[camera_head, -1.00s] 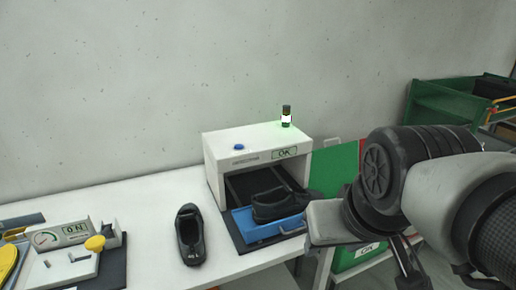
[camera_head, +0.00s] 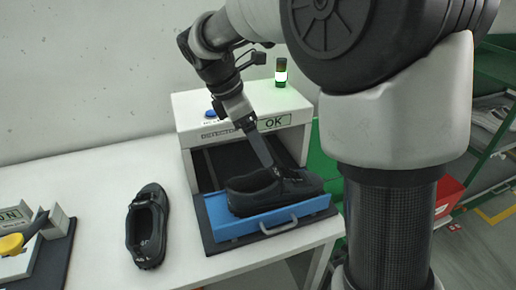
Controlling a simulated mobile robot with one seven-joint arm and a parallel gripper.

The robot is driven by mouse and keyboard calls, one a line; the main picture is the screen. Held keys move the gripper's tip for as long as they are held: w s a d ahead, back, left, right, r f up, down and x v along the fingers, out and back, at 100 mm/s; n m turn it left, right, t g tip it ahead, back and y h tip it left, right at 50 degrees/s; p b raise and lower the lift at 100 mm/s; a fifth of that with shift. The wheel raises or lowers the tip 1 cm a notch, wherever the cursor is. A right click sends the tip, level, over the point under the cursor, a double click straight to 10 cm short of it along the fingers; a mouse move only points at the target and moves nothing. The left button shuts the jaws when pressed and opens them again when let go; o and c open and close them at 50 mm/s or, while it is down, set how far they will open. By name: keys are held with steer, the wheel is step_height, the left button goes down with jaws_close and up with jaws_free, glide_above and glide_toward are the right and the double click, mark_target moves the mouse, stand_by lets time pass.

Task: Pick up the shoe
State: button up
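A black shoe (camera_head: 255,198) lies on a blue tray (camera_head: 225,232) at the front opening of a white box-shaped machine (camera_head: 190,105). A second black shoe (camera_head: 147,230) stands on the white table to the left, its opening up. My gripper (camera_head: 268,162) reaches down over the tray shoe from above, its tip at or just above the shoe's upper edge. I see its fingers edge-on, so I cannot tell their gap or whether they touch the shoe. My arm covers much of the right side.
The machine shows an OK sign (camera_head: 274,122), a blue button (camera_head: 211,114) and a lit green lamp (camera_head: 281,74). A fixture with a yellow knob (camera_head: 12,244) stands at the far left. Green racks (camera_head: 495,95) stand at the right. The white table (camera_head: 95,185) is clear around the left shoe.

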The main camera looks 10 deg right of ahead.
mark_target(271, 171)
steer(key=b+x, duration=0.1)
steer(key=x, duration=1.1)
steer(key=shift+w+a+f+b, duration=0.1)
steer(key=shift+b, duration=0.25)
steer(key=shift+b+x, duration=0.45)
steer(key=shift+x, duration=2.25)
steer(key=shift+a, duration=0.1)
steer(key=shift+c, duration=0.4)
